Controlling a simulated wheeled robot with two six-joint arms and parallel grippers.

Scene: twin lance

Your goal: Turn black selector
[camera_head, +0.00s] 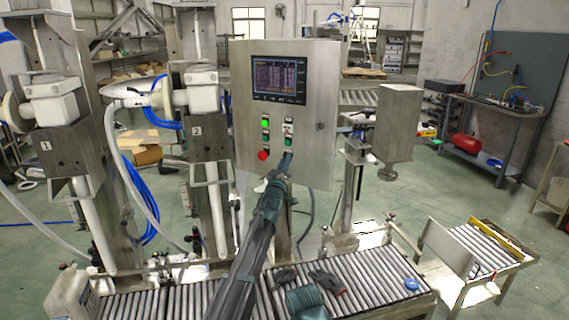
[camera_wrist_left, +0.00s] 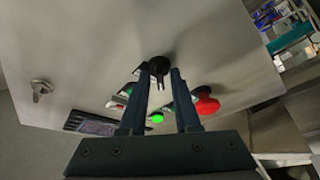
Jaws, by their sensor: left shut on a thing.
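The steel control panel (camera_head: 245,90) stands ahead of me, with a screen, buttons and a black selector. The black selector (camera_wrist_left: 160,65) shows in the left wrist view as a round dark knob on the panel face, between my left fingertips. My left gripper (camera_head: 287,160) reaches up to the lower part of the panel and is shut on the selector; the left wrist view also shows its fingers (camera_wrist_left: 160,82). In the head view the gripper hides the selector. My right gripper (camera_head: 306,280) is low over the roller conveyor, with its dark fingers apart and empty.
A red button (camera_wrist_left: 207,105) and a lit green button (camera_wrist_left: 157,117) are close beside my left fingers. The roller conveyor (camera_head: 375,285) runs below the panel. Two filling stations with hoses stand at left. A steel box on a post (camera_head: 398,115) is right of the panel.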

